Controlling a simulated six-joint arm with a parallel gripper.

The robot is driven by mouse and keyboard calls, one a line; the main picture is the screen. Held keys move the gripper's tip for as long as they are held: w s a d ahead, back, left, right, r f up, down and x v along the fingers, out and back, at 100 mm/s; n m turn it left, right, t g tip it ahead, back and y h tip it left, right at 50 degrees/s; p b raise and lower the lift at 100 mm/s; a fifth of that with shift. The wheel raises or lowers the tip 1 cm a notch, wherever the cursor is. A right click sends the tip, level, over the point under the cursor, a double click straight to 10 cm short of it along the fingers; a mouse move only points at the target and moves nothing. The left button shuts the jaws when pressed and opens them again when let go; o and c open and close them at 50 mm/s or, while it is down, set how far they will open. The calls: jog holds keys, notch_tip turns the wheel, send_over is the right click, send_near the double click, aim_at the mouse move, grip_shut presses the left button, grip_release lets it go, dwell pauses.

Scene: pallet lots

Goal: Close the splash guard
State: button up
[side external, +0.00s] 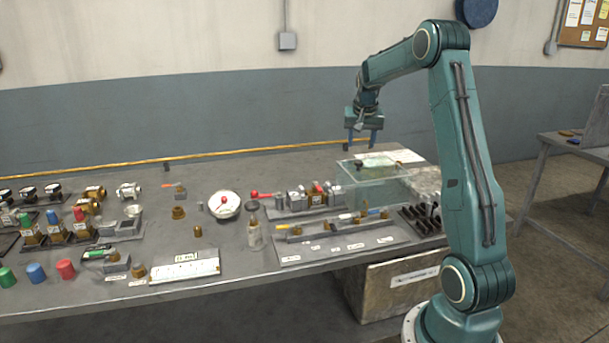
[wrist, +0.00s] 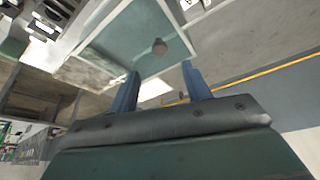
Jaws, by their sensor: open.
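The splash guard (side external: 377,190) looks like a clear, greenish box-shaped guard at the right end of the bench. A small dark knob (side external: 358,165) shows near its upper left. In the wrist view, the guard appears as a teal see-through panel (wrist: 122,44) with pale edges, and the round knob (wrist: 159,46) lies just beyond my fingertips. My gripper (side external: 362,143) is open and empty, pointing down above the guard and apart from the knob. Its two blue fingers (wrist: 161,72) are spread in the wrist view. I cannot tell how far the guard stands open.
A rack of grey blocks and a red piece (side external: 305,197) stands left of the guard. A dark slotted holder (side external: 423,218) is in front of it. A white bowl (side external: 224,204) and a glass bottle (side external: 254,235) stand further left. A yellow rail (side external: 250,152) runs along the back edge.

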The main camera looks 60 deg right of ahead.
aim_at(359, 162)
jog(key=x, duration=0.8)
jog(key=shift+d, duration=0.1)
jog(key=shift+c, duration=0.2)
jog(key=shift+w, duration=0.1)
grip_shut()
